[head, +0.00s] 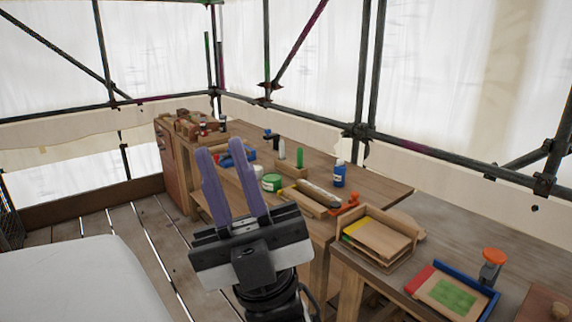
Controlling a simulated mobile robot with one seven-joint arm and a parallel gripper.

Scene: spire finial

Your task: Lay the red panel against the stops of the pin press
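My gripper (220,147) is raised at the centre-left, its two purple fingers apart with nothing between them. It is well away from the fixture at the lower right. That fixture has a pale wooden bed with a green patch (447,295), a blue bar (466,276) along its back and right, and a red strip (420,279) at its left. A grey post with an orange knob (494,256) stands just behind the blue bar; this looks like the pin press. I cannot tell whether the red strip is the red panel or part of the fixture. No other red panel is clear.
A wooden tray (378,264) holds flat boards with a yellow edge showing. The long bench (375,190) carries a blue bottle (339,174), a green tub (271,182), an orange tool (346,203) and a roller. A pale surface (70,285) fills the lower left.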

